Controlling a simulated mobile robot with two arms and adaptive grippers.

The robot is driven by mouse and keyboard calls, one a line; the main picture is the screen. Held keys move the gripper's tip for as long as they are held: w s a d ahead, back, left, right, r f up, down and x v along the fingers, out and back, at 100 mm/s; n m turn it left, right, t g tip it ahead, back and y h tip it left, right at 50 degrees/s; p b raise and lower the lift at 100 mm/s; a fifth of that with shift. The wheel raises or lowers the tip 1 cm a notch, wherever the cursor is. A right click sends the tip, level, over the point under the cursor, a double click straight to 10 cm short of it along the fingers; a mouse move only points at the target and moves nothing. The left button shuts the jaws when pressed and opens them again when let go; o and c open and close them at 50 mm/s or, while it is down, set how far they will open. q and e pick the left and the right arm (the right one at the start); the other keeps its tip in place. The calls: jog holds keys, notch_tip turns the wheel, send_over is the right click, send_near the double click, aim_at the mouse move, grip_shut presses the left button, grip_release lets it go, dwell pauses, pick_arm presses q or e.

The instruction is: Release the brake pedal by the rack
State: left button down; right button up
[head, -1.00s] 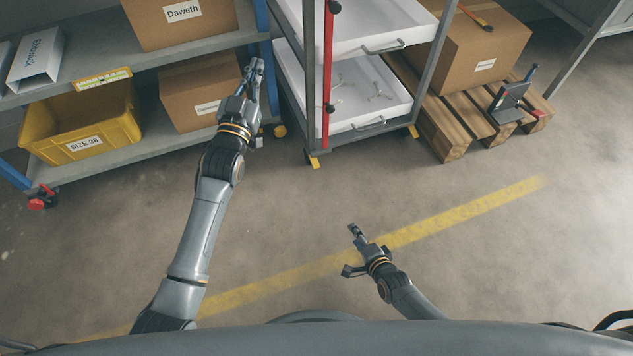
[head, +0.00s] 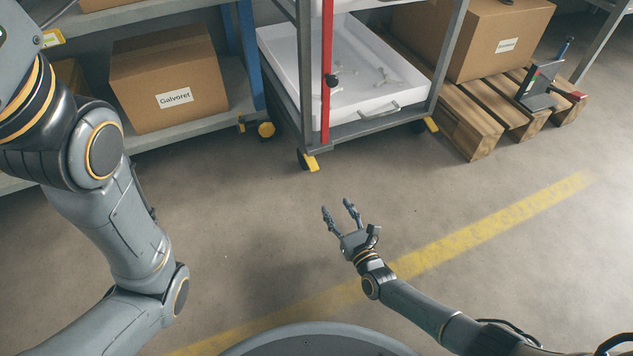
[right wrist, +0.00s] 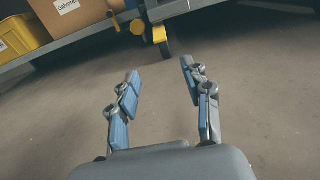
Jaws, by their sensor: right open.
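A yellow brake pedal (head: 310,163) sits low at the front left caster of the grey wheeled cart (head: 372,128), on the side nearer the shelf rack (head: 190,130). It also shows at the top of the right wrist view (right wrist: 160,34), beside a dark wheel. A second yellow pedal (head: 431,124) is at the cart's front right corner. My right gripper (head: 337,206) is open and empty over the floor, short of the first pedal and apart from it. Its two spread fingers show in the right wrist view (right wrist: 160,70). My left arm fills the left side; its gripper is out of view.
The rack holds a cardboard box (head: 166,80) and has a yellow caster (head: 266,130) close to the cart. A white tray (head: 345,95) lies in the cart. A wooden pallet (head: 475,120) stands at right. The floor between my right gripper and the cart is clear.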

aim_at(315, 170)
jog(key=b+x, duration=0.7)
jog(key=x, duration=0.5)
jog(key=shift+w+a+f, duration=0.1)
jog(key=shift+w+f, duration=0.1)
jog(key=shift+w, duration=0.2)
jog(key=shift+w+a+r, duration=0.15)
jog(key=shift+w, duration=0.25)
grip_shut()
